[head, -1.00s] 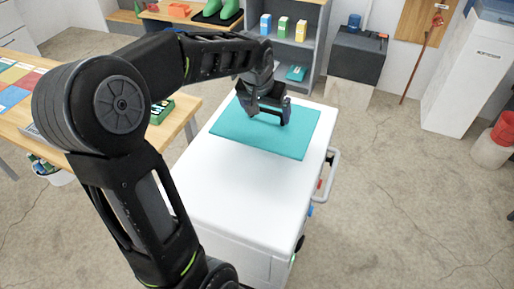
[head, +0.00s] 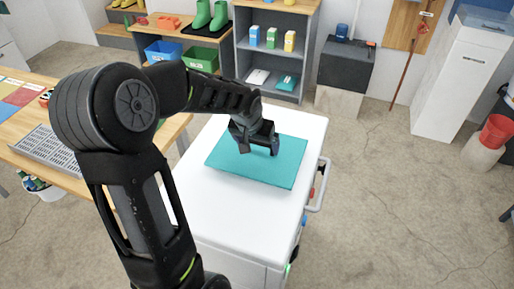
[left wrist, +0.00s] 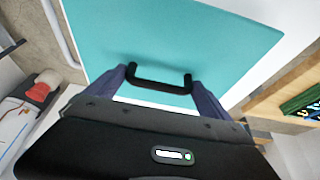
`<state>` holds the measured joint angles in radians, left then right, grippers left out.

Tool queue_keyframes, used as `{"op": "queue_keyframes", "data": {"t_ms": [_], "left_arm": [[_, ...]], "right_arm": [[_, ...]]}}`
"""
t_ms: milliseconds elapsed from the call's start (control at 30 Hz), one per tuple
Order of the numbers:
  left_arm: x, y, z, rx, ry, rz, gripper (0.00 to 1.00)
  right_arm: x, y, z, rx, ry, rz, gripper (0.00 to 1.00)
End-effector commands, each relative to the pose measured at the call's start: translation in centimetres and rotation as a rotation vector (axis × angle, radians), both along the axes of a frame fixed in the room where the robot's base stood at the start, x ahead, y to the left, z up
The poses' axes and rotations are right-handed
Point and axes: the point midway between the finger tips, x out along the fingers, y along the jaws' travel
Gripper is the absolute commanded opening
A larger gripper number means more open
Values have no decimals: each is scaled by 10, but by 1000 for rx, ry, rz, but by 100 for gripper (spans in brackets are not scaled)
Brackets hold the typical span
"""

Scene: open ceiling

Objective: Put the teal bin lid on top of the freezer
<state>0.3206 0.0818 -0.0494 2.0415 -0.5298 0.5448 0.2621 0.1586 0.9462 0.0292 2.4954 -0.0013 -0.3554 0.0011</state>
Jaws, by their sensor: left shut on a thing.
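The teal bin lid (head: 275,172) is a flat rectangular panel over the white top of the freezer (head: 225,212), lying about level. I cannot tell whether its underside touches the freezer top. My left gripper (head: 262,151) is above the lid, its fingers at the lid's middle. In the left wrist view the left gripper (left wrist: 161,82) is shut on the lid's black handle (left wrist: 160,86), with the lid (left wrist: 170,35) beyond it. The right gripper is not in view.
A wooden table (head: 70,150) stands at the left with a grey tray (head: 62,150). A grey shelf (head: 268,70) with small boxes is behind the freezer. A tall white cabinet (head: 455,85) and red bucket (head: 494,132) are at the right. Floor right of the freezer is clear.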

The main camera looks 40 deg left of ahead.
Motion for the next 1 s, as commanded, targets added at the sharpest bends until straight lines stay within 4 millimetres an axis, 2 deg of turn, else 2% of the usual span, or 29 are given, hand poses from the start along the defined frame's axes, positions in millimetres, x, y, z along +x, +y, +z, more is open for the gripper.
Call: {"op": "queue_keyframes", "data": {"t_ms": [100,167,533,567,633,1000], "left_arm": [[0,0,-17,0,2,-1,46],[0,0,-21,0,1,-1,46],[1,0,-26,1,-1,-1,46],[0,0,-25,1,-1,-1,94],[0,0,-24,0,0,0,100],[0,0,-19,1,-2,0,100]], "right_arm": [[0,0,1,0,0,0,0],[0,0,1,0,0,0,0],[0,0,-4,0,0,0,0],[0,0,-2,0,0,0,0],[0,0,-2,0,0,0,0],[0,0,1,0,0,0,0]]}}
